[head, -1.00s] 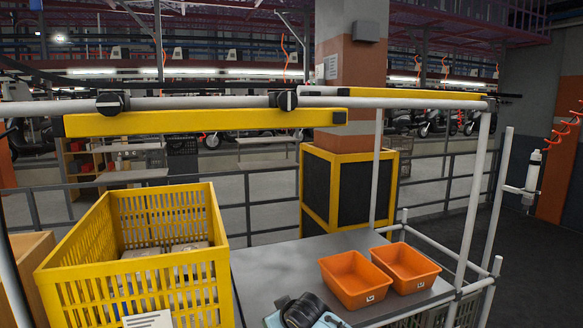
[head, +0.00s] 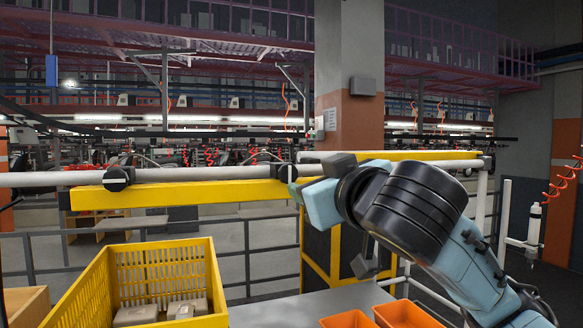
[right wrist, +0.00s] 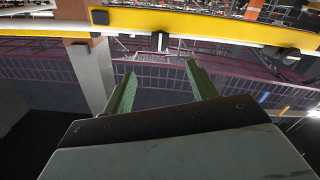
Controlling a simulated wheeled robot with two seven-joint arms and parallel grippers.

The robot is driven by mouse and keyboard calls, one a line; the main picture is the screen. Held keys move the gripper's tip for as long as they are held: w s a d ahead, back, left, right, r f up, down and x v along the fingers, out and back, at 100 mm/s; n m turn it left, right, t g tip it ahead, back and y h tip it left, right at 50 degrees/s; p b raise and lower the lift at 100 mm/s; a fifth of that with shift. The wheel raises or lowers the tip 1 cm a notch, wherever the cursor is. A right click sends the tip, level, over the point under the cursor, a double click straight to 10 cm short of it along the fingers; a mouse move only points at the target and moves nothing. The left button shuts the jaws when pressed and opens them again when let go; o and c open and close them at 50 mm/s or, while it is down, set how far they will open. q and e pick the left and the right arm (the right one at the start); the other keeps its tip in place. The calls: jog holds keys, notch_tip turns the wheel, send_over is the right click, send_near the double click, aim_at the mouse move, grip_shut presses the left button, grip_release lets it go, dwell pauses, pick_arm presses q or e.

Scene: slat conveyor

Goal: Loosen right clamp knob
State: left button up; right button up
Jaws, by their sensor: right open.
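The right clamp knob (head: 284,172) is dark and sits on the pale horizontal pipe (head: 225,173), above the yellow bar (head: 190,194). My right gripper (head: 294,184) reaches in from the right, its tips close to this knob. In the right wrist view my right gripper (right wrist: 161,68) shows two green fingers spread apart with nothing between them. The right clamp knob (right wrist: 160,41) shows just past the fingertips, roughly centred between them. Whether a finger touches it I cannot tell. The left clamp knob (head: 117,178) is at the bar's left part. My left gripper is not in view.
A yellow crate (head: 205,258) with grey-brown boxes stands below the bar at left. Orange bins (head: 346,320) sit on the grey table (head: 285,309). A brick-and-grey pillar (head: 350,115) and a dark railing (head: 250,245) stand behind.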

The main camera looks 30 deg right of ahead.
aim_at(289, 173)
jog(key=p+x, duration=0.8)
jog(key=x, duration=0.4)
jog(key=shift+w, duration=0.3)
jog(key=c, duration=1)
